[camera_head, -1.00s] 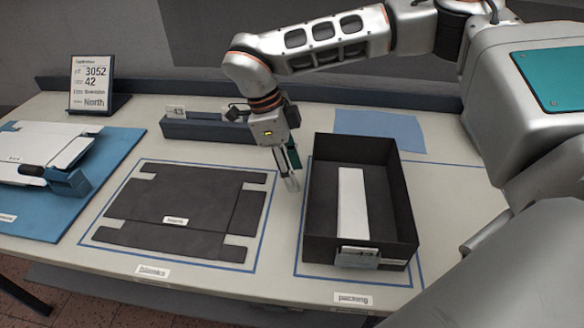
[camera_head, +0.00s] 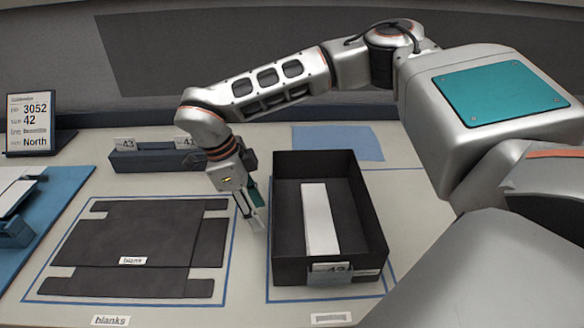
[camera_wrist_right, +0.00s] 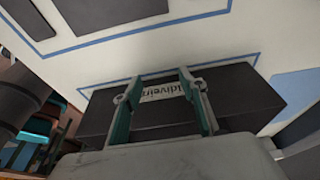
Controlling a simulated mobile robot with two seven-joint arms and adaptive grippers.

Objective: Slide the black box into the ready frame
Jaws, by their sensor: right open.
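The black box (camera_head: 370,235) is an open-topped tray with a white strip lying inside and a tag on its front. It stands upright within a blue-lined frame (camera_head: 288,299) on the table. My right gripper (camera_head: 256,222) is open, pointing down just outside the box's left wall; whether it touches cannot be told. In the right wrist view its two fingers (camera_wrist_right: 157,88) are apart in front of a dark labelled surface, apparently the black box (camera_wrist_right: 240,92). I cannot read any frame marked ready. My left gripper is out of view.
Left of the box, a flat dark blank (camera_head: 135,235) lies in another blue-lined frame. A display stand (camera_head: 30,125) and blue board (camera_head: 60,195) are at the left.

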